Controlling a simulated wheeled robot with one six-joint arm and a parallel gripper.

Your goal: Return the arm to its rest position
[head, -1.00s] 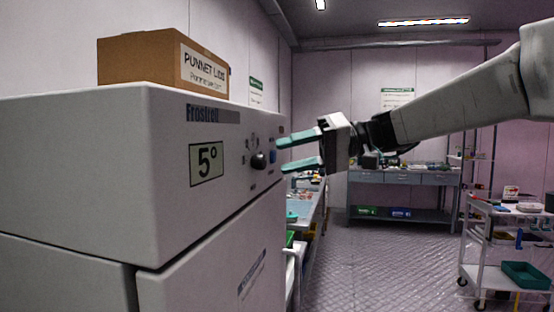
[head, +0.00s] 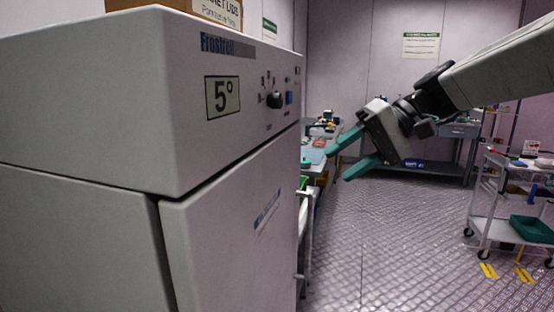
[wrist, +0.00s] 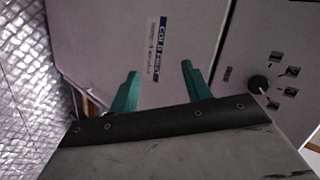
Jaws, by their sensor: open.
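My gripper (head: 334,160) is open and empty, with two green fingers apart, in the air to the right of the white Frostroll cabinet (head: 110,95). In the wrist view, the fingers of my gripper (wrist: 158,88) spread in front of the cabinet's front face (wrist: 190,30). The cabinet's black knob (head: 275,100) and its 5° display (head: 222,98) show in the head view; the knob also shows in the wrist view (wrist: 258,84). My fingers look clear of the cabinet.
A cardboard box (head: 215,10) sits on top of the cabinet. Behind my gripper are a side bench (head: 317,155) and a back table (head: 455,168). A white cart with a green tray (head: 532,229) stands at the right. The patterned floor (head: 400,255) between is clear.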

